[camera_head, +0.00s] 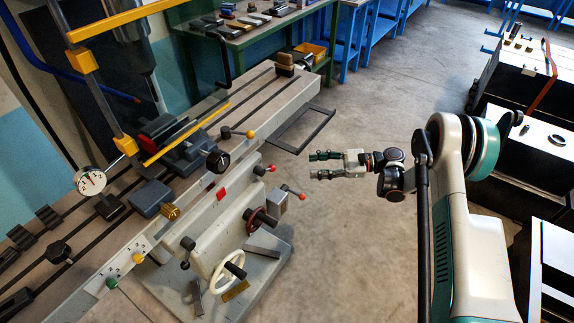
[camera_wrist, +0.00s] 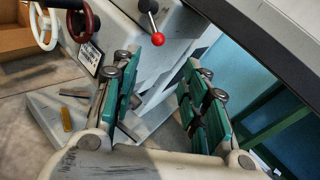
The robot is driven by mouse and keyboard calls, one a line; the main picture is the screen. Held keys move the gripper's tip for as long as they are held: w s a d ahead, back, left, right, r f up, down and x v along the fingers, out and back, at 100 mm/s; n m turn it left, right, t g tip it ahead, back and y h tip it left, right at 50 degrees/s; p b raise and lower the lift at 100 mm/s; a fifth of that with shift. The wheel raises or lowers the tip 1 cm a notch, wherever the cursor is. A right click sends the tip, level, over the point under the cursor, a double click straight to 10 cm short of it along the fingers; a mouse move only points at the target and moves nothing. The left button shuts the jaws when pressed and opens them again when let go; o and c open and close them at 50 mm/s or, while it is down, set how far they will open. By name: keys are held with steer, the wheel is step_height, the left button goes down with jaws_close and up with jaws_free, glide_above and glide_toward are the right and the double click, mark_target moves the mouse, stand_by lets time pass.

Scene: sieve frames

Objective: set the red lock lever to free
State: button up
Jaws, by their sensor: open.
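A lever with a red ball knob (camera_head: 302,197) and a short rod sticks out of the milling machine's knee, by a grey box. A second red-tipped lever (camera_head: 271,168) with a dark hub sits a little above and left of it. In the wrist view one red ball knob (camera_wrist: 157,39) hangs on a metal rod from a dark hub, beyond the gap between my fingers; I cannot tell which of the two it is. My gripper (camera_head: 313,165) is open and empty, right of both levers and apart from them. Its padded fingers (camera_wrist: 157,75) stand wide apart in the wrist view.
A red handwheel (camera_head: 264,222) and a white handwheel (camera_head: 228,270) stand below the levers. The machine's long slotted table (camera_head: 290,92) runs above and left of my gripper. Open floor (camera_head: 345,255) lies below it. Dark machine cabinets (camera_head: 525,140) stand at the right.

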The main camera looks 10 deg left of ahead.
steer(key=f+m, duration=0.1)
steer(key=b, duration=0.4)
glide_toward(265, 170)
steer(key=w+a+f, duration=0.3)
steer(key=a+f, duration=0.2)
steer(key=a, duration=0.2)
steer(key=shift+w+d+r+m+y, duration=0.1)
steer(key=shift+d+m+y, duration=0.2)
steer(key=shift+y, duration=0.1)
jaws_close()
steer(key=shift+r+p, duration=0.15)
steer(key=shift+p, duration=0.15)
